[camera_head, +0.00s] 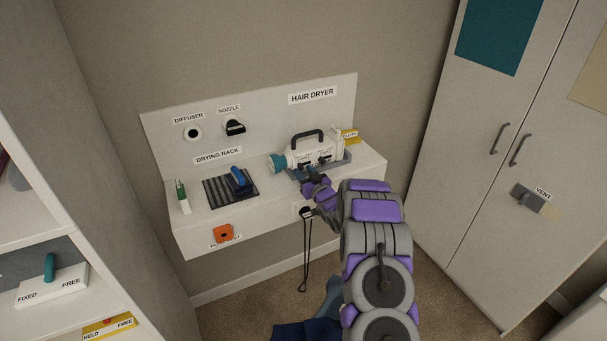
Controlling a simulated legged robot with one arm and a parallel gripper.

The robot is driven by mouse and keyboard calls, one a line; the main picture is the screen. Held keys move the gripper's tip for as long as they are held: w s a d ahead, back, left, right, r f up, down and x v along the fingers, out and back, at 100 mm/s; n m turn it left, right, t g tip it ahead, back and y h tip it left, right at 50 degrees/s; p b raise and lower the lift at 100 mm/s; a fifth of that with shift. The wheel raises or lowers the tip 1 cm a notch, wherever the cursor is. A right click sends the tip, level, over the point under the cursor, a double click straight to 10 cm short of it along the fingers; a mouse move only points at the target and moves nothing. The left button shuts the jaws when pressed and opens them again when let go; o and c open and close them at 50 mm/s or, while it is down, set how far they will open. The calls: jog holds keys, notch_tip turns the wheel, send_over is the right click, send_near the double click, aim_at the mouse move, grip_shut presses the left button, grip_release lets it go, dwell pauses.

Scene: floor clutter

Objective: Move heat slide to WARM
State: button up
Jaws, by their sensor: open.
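The hair dryer (317,148) lies on the right part of the wall shelf, in a grey cradle. It has a white body, a dark handle on top and a teal nozzle end (277,163) facing left. Small dark controls (316,161) show on its front side. Which one is the heat slide, and where it is set, is too small to read. My gripper (311,185) is open, just in front of and below the dryer's left half. My purple and grey arm reaches up from the lower right. Whether the fingertips touch the dryer cannot be told.
The shelf (205,233) also bears a drying rack (218,193) with a blue item, a green-and-white bottle (183,196) and an orange square (223,233) on its front. A black cord (306,260) hangs from the front. Cabinets stand at right, shelving at left.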

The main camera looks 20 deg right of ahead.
jog(key=shift+w, duration=0.5)
jog(key=shift+c, duration=0.2)
grip_shut()
dwell(0.3)
